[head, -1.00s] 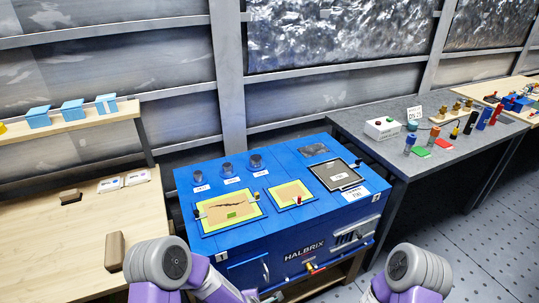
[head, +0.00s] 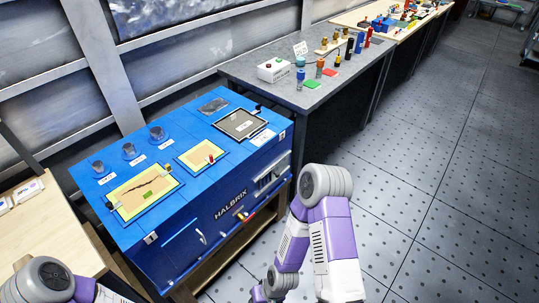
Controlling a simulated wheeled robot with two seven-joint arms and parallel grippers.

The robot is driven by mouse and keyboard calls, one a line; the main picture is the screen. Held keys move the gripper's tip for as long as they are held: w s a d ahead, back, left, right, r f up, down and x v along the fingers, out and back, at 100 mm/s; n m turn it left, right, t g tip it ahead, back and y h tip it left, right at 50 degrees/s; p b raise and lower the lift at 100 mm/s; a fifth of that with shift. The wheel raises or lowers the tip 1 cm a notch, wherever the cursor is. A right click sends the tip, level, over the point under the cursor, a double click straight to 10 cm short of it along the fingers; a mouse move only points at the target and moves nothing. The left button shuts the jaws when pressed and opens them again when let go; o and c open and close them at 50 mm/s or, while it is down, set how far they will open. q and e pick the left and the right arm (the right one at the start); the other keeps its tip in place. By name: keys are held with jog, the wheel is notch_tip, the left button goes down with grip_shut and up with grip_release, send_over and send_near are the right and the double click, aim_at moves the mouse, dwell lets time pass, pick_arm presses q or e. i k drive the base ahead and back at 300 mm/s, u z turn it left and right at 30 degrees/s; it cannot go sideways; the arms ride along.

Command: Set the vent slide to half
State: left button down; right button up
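The blue HALBRIX machine (head: 185,235) stands left of centre in the head view. Its right front face carries a dark slotted vent panel (head: 268,178) with light strips. Lower on the front is a small red and yellow handle (head: 242,215); I cannot tell if this or a part by the slots is the vent slide, and its setting is too small to read. My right arm reaches down in front of the machine's right side, apart from it, and its gripper is not visible. My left arm shows only at the bottom left corner; its gripper is out of frame.
A grey bench (head: 310,95) with a button box (head: 274,69) and several coloured cylinders stands behind and right of the machine. A wooden table (head: 45,225) is at the left. The perforated floor (head: 430,190) on the right is clear.

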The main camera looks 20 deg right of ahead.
aim_at(283, 165)
jog(key=k, duration=0.65)
jog(key=z, duration=0.45)
jog(key=i, duration=1.3)
jog(key=u, duration=0.5)
